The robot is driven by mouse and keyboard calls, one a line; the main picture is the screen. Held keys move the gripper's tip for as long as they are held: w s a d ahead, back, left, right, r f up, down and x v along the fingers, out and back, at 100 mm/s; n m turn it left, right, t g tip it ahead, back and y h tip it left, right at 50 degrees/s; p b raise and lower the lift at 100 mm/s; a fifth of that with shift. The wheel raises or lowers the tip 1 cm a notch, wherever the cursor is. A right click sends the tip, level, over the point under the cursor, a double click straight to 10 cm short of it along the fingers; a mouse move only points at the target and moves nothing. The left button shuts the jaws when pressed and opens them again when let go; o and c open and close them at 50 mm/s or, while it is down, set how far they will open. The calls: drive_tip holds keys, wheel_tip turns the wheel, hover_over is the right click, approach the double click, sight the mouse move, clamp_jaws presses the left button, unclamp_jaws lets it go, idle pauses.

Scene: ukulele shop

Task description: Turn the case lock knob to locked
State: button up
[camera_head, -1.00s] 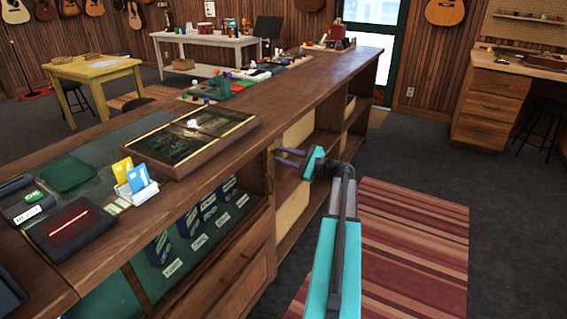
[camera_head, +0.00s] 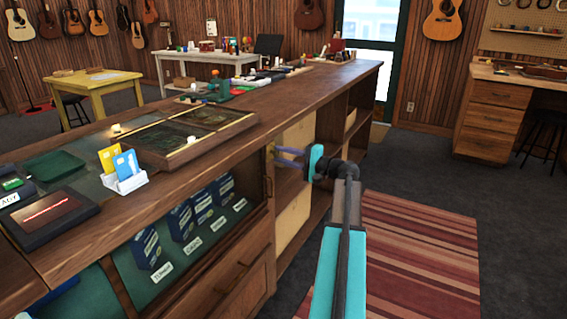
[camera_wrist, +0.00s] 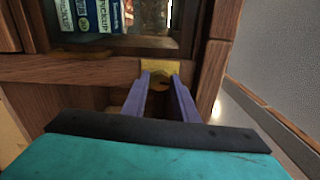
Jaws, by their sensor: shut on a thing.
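The case lock is a small brass plate (camera_wrist: 159,67) on the wooden frame of the display case, in the middle of the wrist view. Its brass knob (camera_wrist: 158,85) lies between the fingers and is partly hidden by them. In the head view, the brass lock (camera_head: 271,149) is tiny at the counter's front edge. My gripper (camera_wrist: 160,78) has two purple fingers, shut on the knob. In the head view, my gripper (camera_head: 279,154) reaches left to the counter front. The knob's exact turn angle is too small to tell.
The glass-fronted case (camera_head: 268,208) holds blue boxes under the wooden counter (camera_head: 245,110). Open shelves (camera_head: 330,122) lie just right of the lock. A card holder (camera_head: 124,180) stands on the countertop. A striped rug (camera_head: 410,250) covers clear floor to the right.

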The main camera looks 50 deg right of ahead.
drive_tip(key=shift+n+b, duration=0.4)
drive_tip(key=shift+n, duration=0.1)
drive_tip(key=o, duration=1)
drive_tip(key=p+v, duration=0.1)
drive_tip(key=v, duration=1.2)
drive_tip(key=shift+s, duration=0.4)
drive_tip(key=shift+f, duration=0.1)
